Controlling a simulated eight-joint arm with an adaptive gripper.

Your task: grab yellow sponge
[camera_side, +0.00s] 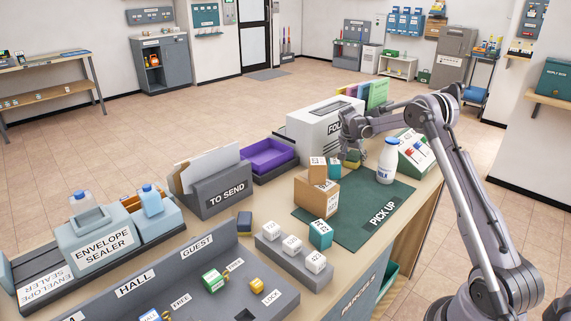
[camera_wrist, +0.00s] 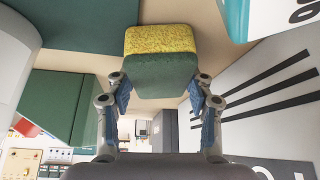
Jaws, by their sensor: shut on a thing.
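The yellow sponge (camera_wrist: 160,42) has a speckled yellow part and a dark green part. It fills the space between the two fingertips of my gripper (camera_wrist: 160,92) in the wrist view, and the fingers are shut on it at its sides. In the side view my gripper (camera_side: 352,152) is at the far end of the counter, behind the cardboard boxes and left of the milk bottle. The sponge is small and hard to make out there.
Cardboard boxes (camera_side: 316,195), a teal box (camera_side: 320,235) and a milk bottle (camera_side: 386,161) stand on the green PICK UP mat (camera_side: 352,232). A white machine (camera_side: 312,128) stands close behind my gripper. A purple tray (camera_side: 268,155) lies left of it. The mat's front part is clear.

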